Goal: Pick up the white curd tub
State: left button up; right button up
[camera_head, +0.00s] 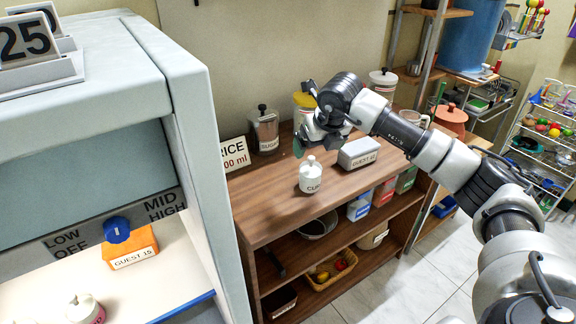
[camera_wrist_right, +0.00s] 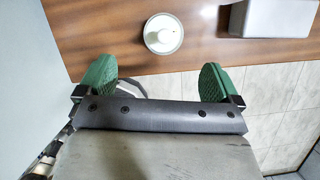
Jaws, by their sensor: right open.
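The white curd tub (camera_head: 311,176) stands upright on the brown wooden counter near its front edge, with its knobbed lid on and dark lettering on its side. My right gripper (camera_head: 320,143) is above and behind it, apart from it. In the right wrist view the tub (camera_wrist_right: 163,34) shows from above, beyond the open green fingertips (camera_wrist_right: 156,78) and roughly centred between them. Nothing is between the fingers. My left gripper is not in view.
A grey box labelled GUEST (camera_head: 358,153) stands right of the tub. A sugar jar (camera_head: 265,130) and price card (camera_head: 235,154) are behind. The large pale cabinet (camera_head: 205,160) borders the counter's left, with another white tub (camera_head: 85,309) inside. Shelves below hold boxes and a basket (camera_head: 332,270).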

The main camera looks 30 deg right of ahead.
aim_at(311, 165)
jog(key=f, duration=0.1)
jog(key=w+f, duration=0.1)
jog(key=d+f, duration=0.1)
jog(key=shift+w+f, duration=0.2)
jog(key=shift+f, duration=0.15)
jog(key=p+x, duration=0.1)
jog(key=x, duration=0.5)
jog(key=shift+w+a+f, duration=0.1)
jog(key=shift+a+f, duration=0.05)
jog(key=shift+f, duration=0.05)
jog(key=shift+c, duration=0.2)
jog(key=c, duration=1.1)
jog(key=shift+r, duration=0.1)
